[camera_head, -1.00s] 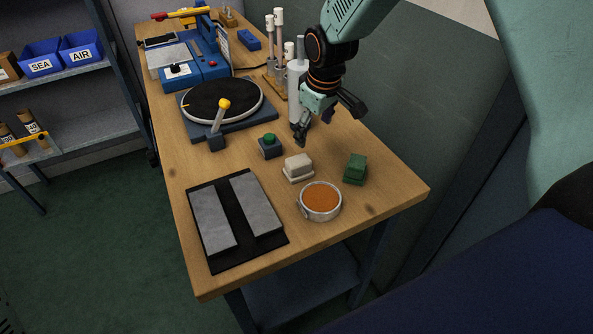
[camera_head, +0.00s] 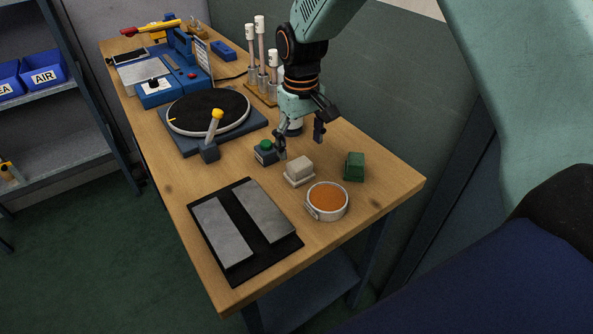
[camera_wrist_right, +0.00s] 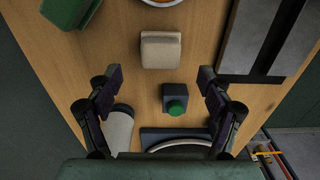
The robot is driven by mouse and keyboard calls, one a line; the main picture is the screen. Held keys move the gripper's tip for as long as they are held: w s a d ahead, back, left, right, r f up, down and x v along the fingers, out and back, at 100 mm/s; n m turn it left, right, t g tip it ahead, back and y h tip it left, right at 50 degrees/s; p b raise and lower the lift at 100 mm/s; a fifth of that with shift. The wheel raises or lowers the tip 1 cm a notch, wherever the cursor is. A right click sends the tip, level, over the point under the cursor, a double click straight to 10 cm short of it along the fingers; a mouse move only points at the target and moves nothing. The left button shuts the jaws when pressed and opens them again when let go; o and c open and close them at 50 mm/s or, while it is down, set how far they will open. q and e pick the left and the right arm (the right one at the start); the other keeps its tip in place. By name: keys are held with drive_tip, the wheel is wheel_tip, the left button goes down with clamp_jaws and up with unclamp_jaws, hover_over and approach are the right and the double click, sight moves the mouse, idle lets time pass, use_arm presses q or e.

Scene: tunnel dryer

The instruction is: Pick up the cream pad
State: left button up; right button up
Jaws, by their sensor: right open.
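The cream pad (camera_head: 299,170) is a small block with a wider base, lying on the wooden table between the green-button box and the round orange-filled dish. It also shows in the right wrist view (camera_wrist_right: 161,50), beyond the fingertips and roughly centred between them. My right gripper (camera_head: 300,144) is open and empty, above the table just behind the pad and apart from it. Its two spread fingers also show in the right wrist view (camera_wrist_right: 160,88). My left gripper is not in view.
A green block (camera_head: 354,167) stands right of the pad, and the orange-filled dish (camera_head: 327,201) is in front. The green-button box (camera_head: 265,152) is close on the left. Grey bars lie on a black mat (camera_head: 241,272). A turntable (camera_head: 208,112) and white-topped rods (camera_head: 262,40) stand behind.

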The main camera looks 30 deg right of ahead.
sight(299, 163)
wheel_tip(299, 163, down, 6)
drive_tip(key=shift+a+f, duration=0.15)
drive_tip(key=shift+f, duration=0.15)
drive_tip(key=shift+d, duration=0.2)
drive_tip(key=shift+w+a, duration=0.1)
drive_tip(key=shift+a, duration=0.1)
drive_tip(key=c, duration=0.6)
drive_tip(key=shift+d, duration=0.1)
drive_tip(key=c, duration=0.7)
drive_tip(key=shift+o, duration=0.2)
wheel_tip(299, 163, up, 10)
